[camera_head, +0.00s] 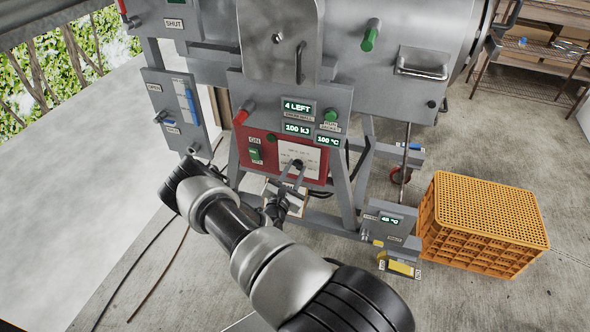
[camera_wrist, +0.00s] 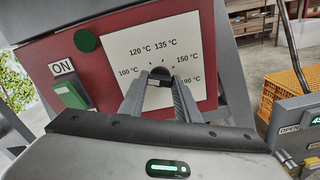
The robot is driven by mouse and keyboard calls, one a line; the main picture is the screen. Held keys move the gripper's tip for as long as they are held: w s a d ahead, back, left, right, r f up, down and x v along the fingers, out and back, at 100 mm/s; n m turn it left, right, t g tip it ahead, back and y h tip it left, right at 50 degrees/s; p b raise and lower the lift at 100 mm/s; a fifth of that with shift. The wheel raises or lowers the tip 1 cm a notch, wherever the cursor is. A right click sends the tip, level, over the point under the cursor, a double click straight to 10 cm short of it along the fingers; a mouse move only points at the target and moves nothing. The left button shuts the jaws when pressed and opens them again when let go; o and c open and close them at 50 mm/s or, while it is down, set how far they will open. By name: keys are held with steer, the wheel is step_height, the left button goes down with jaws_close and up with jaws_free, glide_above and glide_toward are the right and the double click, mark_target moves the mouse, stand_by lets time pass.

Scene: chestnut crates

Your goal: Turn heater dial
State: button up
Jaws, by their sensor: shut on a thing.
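The plate sits on a red panel (camera_wrist: 50,45), which also shows in the head view (camera_head: 262,160). My gripper (camera_wrist: 161,88) is shut on the dial, with one finger on each side of it. In the head view my gripper (camera_head: 296,168) reaches the plate from below, and the dial is mostly hidden between the fingers. The dial's pointer direction is hard to make out.
A green ON switch (camera_head: 256,153) is left of the plate, with a round green button (camera_wrist: 85,41) above. Displays (camera_head: 297,128) above the panel read 4 LEFT, 100 kJ and 100 °C. An orange crate (camera_head: 484,208) stands on the floor at right. A red-tipped lever (camera_head: 242,113) juts out nearby.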

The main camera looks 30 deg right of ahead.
stand_by(0.4)
steer(key=o, duration=1)
steer(key=shift+o, duration=0.2)
steer(key=shift+a, duration=0.1)
steer(key=p+v, duration=0.2)
steer(key=v, duration=1.5)
steer(key=shift+p, duration=0.4)
steer(key=shift+s, duration=0.15)
